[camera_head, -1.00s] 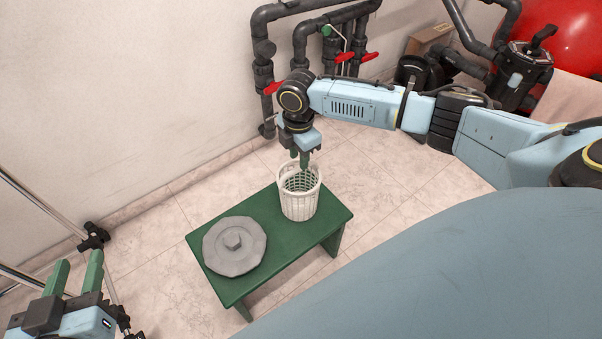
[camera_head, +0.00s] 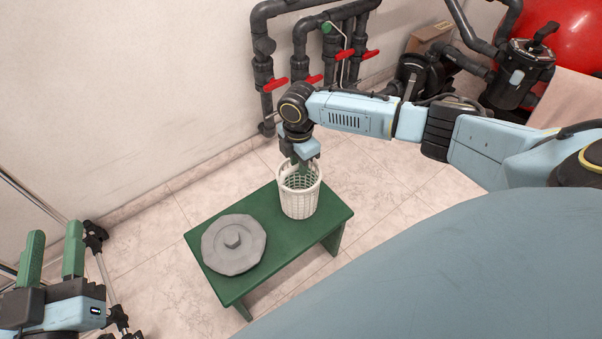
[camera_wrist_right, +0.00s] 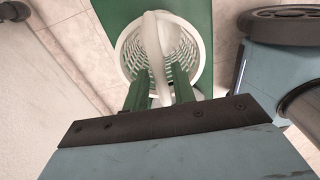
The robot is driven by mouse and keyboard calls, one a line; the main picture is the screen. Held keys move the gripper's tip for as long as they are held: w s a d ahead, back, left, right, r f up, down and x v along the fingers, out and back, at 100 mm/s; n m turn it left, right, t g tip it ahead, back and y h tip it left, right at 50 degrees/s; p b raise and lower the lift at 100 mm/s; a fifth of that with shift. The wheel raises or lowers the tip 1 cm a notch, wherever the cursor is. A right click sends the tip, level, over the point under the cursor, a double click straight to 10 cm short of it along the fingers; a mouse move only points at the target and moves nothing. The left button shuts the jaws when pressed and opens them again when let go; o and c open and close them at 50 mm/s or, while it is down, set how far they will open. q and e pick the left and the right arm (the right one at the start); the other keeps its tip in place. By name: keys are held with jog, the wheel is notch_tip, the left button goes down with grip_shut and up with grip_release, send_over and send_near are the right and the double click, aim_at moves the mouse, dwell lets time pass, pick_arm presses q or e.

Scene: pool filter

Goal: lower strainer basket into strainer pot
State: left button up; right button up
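The white strainer basket (camera_head: 300,201) stands upright on a green bench (camera_head: 262,244). My right gripper (camera_head: 301,166) points down into the basket's mouth. In the right wrist view, its green fingers (camera_wrist_right: 160,82) are apart, one on each side of the basket's pale handle (camera_wrist_right: 154,40). The handle runs between them, with a gap visible. My left gripper (camera_head: 52,254) is open and empty at the lower left, away from the bench. A black round housing (camera_head: 413,72) at the back, partly behind my right arm, may be the strainer pot; its inside is not clear.
Black pipes with red valve handles (camera_head: 313,79) stand along the wall. Black pump equipment (camera_head: 520,72) and a red tank (camera_head: 570,35) are at the back right.

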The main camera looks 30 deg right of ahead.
grip_shut()
jog(key=shift+r, duration=0.15)
jog(key=shift+r+p, duration=0.9)
jog(key=shift+p, duration=0.4)
jog(key=shift+r, duration=0.1)
notch_tip(320, 180, up, 6)
jog(key=p, duration=0.7)
